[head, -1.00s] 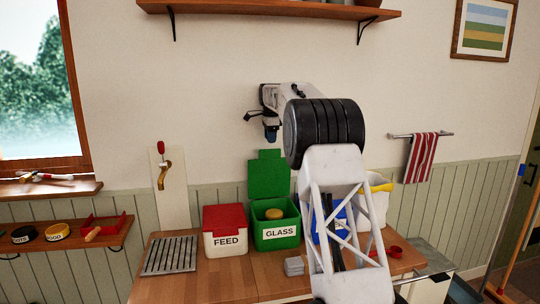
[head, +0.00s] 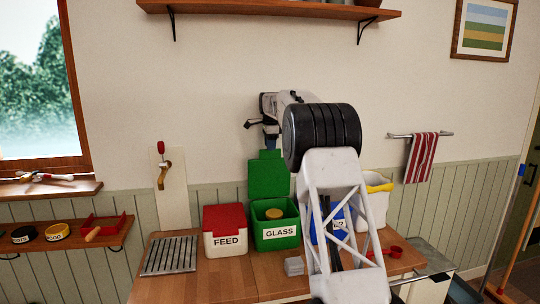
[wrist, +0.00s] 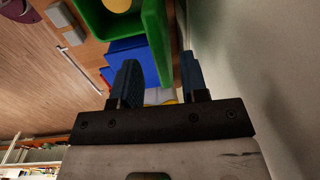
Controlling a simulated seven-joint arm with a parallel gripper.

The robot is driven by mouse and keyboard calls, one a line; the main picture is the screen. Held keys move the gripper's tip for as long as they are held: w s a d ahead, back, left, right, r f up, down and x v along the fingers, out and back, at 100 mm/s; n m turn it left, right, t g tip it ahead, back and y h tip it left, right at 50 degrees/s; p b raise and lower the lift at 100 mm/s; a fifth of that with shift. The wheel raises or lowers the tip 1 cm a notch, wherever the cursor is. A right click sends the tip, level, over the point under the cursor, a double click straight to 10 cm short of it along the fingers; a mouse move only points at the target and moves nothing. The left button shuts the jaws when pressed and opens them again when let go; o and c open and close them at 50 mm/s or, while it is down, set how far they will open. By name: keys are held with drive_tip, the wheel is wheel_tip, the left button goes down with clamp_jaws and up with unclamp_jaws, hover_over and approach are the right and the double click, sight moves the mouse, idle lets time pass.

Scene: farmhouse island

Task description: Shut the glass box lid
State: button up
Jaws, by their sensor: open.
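The green GLASS box (head: 276,234) stands on the wooden counter with a round yellow-topped thing (head: 273,213) inside. Its green lid (head: 268,178) is open and stands upright at the back, with a narrower tab on top. My gripper (head: 271,140) is at the top of the lid, in front of the wall; I cannot tell whether it touches. In the wrist view my gripper (wrist: 160,62) is open, its two dark blue fingers apart with nothing gripped. A green edge of the box or lid (wrist: 157,40) shows between the fingers in that picture.
A FEED box (head: 226,241) with a shut red lid stands left of it. A blue box (head: 328,228) and a white bin with yellow rim (head: 374,203) stand right, partly behind my arm. A grey slatted rack (head: 171,255) lies left. Grey blocks (head: 294,266) lie in front.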

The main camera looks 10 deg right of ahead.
sight(270, 158)
drive_tip(key=shift+w+f, duration=0.2)
drive_tip(key=shift+f, duration=2.1)
clamp_jaws()
